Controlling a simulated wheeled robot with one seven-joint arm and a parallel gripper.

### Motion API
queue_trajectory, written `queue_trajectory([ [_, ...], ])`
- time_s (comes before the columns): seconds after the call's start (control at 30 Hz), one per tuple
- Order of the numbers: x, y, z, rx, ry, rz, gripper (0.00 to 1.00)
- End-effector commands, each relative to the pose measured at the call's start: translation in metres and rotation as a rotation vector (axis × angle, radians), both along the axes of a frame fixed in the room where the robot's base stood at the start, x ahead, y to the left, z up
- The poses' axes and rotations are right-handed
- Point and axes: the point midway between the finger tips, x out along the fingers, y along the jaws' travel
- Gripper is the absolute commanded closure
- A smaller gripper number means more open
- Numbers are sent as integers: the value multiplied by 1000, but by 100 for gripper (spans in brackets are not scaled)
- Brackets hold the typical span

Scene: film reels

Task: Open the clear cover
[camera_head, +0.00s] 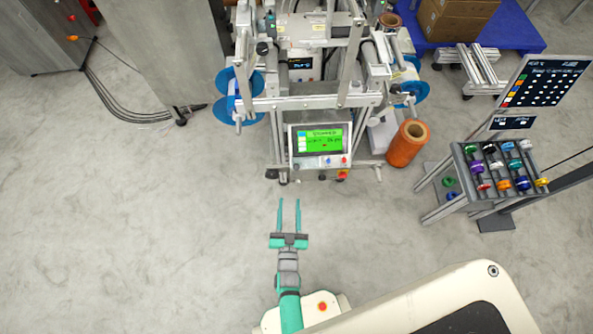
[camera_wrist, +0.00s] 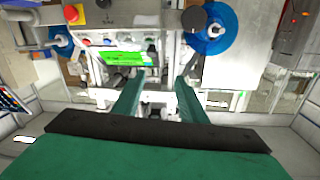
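My gripper (camera_head: 289,203) is in front of the machine, with its two long teal fingers apart and nothing between them. The fingers also show in the wrist view (camera_wrist: 161,78), pointing at the machine. The machine (camera_head: 310,103) is a metal frame with rollers and blue reels, at the top middle of the head view. I cannot make out the clear cover for certain in either view. A control panel with a green screen (camera_head: 321,139) is on the machine's near side, beyond the fingertips. The screen also shows in the wrist view (camera_wrist: 122,58).
An orange spool (camera_head: 407,144) stands on the floor right of the machine. A rack of coloured reels (camera_head: 497,168) and a dark display (camera_head: 553,78) are farther right. Cables (camera_head: 125,112) lie on the left. The floor (camera_head: 130,220) at left front is clear.

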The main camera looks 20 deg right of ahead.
Motion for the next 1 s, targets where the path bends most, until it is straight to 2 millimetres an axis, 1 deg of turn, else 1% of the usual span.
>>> queue_trajectory([
  [0.03,11,-9,-6,-1,-7,-18,62],
  [0.1,21,-18,-12,-3,-14,-35,62],
  [0.3,35,-30,-19,-5,-23,-58,62],
  [0.47,50,-37,-18,-6,-25,-59,62],
  [0.8,104,-61,-18,-5,-24,-58,62],
  [1.0,124,-70,-18,-5,-23,-58,62],
])
